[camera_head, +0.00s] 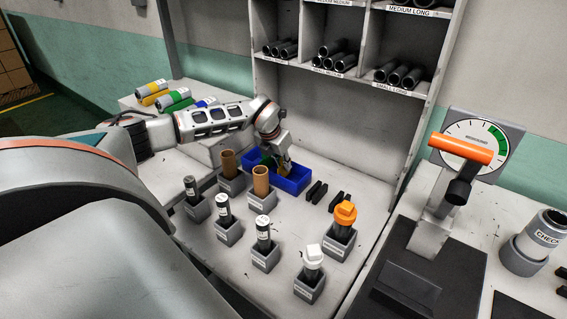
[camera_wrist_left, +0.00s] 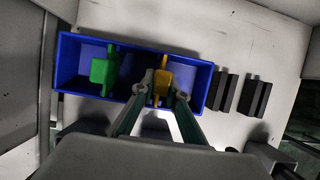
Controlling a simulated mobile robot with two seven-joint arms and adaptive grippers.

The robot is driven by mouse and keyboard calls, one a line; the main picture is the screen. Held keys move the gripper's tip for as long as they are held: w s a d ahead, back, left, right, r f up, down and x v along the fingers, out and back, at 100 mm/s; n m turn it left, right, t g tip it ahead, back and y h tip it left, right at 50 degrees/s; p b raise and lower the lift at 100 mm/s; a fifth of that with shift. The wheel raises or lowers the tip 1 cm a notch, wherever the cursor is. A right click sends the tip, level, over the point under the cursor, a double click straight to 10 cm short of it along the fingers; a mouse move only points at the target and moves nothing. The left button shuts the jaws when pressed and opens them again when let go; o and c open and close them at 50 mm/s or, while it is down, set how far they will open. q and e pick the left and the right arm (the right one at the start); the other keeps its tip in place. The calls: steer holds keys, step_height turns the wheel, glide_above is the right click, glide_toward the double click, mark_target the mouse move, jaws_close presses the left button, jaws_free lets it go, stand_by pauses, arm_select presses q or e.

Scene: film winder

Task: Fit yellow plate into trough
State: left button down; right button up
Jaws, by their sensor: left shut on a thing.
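The blue trough (camera_head: 291,181) stands on the white bench in the head view and shows from above in the left wrist view (camera_wrist_left: 66,60). A divider splits it. My left gripper (camera_head: 286,167) is over its right part, shut on the yellow plate. The plate (camera_wrist_left: 162,84) lies between the fingertips (camera_wrist_left: 162,92) in the left wrist view, within the outline of the right compartment. I cannot tell whether it touches the trough floor. A green plate (camera_wrist_left: 104,70) is in the left compartment. My right gripper is not in view.
Black blocks (camera_head: 316,191) lie right of the trough. Brown tubes (camera_head: 261,180) in grey holders stand close in front. Several capped holders, including an orange-capped one (camera_head: 345,213), stand nearer. A shelf of black tubes (camera_head: 330,62) rises behind.

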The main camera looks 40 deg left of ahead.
arm_select(q)
steer(key=shift+f, duration=0.4)
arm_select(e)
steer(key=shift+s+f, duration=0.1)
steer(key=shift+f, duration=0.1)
arm_select(q)
steer(key=c, duration=1.9)
jaws_free()
steer(key=shift+r, duration=0.1)
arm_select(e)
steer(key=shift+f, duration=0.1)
arm_select(q)
steer(key=v, duration=1.2)
